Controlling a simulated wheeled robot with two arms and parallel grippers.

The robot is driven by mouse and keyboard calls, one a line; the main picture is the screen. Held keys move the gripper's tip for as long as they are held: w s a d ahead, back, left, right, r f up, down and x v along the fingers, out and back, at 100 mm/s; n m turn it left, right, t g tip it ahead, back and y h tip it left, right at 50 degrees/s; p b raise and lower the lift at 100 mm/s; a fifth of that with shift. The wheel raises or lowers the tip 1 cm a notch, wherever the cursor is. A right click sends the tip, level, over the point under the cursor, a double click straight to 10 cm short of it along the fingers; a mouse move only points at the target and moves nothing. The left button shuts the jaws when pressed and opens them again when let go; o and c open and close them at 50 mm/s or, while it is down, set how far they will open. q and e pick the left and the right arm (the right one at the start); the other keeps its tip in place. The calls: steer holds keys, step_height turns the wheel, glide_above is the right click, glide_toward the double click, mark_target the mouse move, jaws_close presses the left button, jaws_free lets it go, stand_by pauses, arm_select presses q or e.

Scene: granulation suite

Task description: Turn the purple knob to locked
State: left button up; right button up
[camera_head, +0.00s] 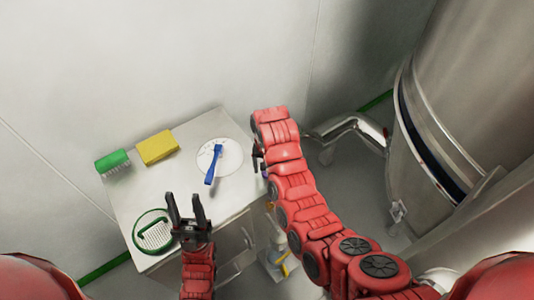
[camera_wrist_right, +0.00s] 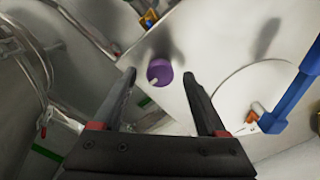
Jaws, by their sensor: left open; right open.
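The purple knob (camera_wrist_right: 160,72) shows in the right wrist view on a pale surface, with a small white pointer at its lower left. My right gripper (camera_wrist_right: 159,76) is open, with its two dark fingers on either side of the knob in the picture. I cannot tell how far the fingertips are from it, and no grip shows. In the head view my right gripper (camera_head: 259,158) is mostly hidden behind my right arm, and I cannot make out the knob there. My left gripper (camera_head: 188,210) is open and empty above the table's front part. No lock marking is readable.
The white table (camera_head: 135,190) holds a green brush (camera_head: 112,161), a yellow sponge (camera_head: 157,147), a green-rimmed sieve (camera_head: 153,231) and a round white disc (camera_head: 233,160) with a blue-handled tool (camera_head: 213,165). A large steel vessel (camera_head: 465,80) stands at the right.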

step_height(320, 180, up, 17)
steer(key=p, duration=0.8)
steer(key=shift+p, duration=0.3)
steer(key=shift+f, duration=0.1)
